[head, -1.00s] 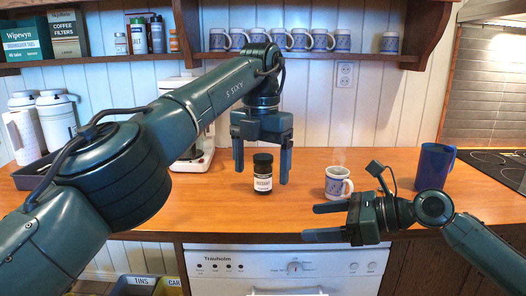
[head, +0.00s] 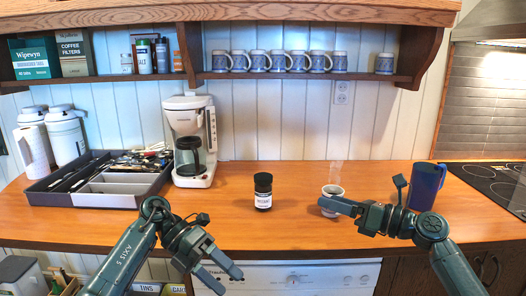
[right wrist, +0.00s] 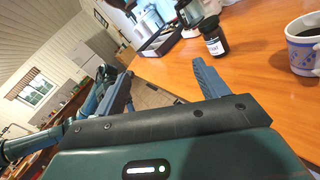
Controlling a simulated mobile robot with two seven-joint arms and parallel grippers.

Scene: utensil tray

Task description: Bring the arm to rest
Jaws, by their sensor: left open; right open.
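My left gripper (head: 222,277) is open and empty, low at the counter's front edge in the head view, pointing down and to the right. My right gripper (head: 330,205) is open in front of a steaming white and blue mug (head: 333,190), which it partly hides in the head view. In the right wrist view the fingers of my right gripper (right wrist: 160,85) are apart with nothing between them. The mug (right wrist: 305,50) holds dark liquid and stands apart from the fingers, at the right.
A dark jar (head: 263,192) stands mid-counter. A utensil tray (head: 125,201) and a coffee maker (head: 190,140) stand at the left. A blue pitcher (head: 425,187) stands beside my right arm, near the stove (head: 495,182). The counter around the jar is clear.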

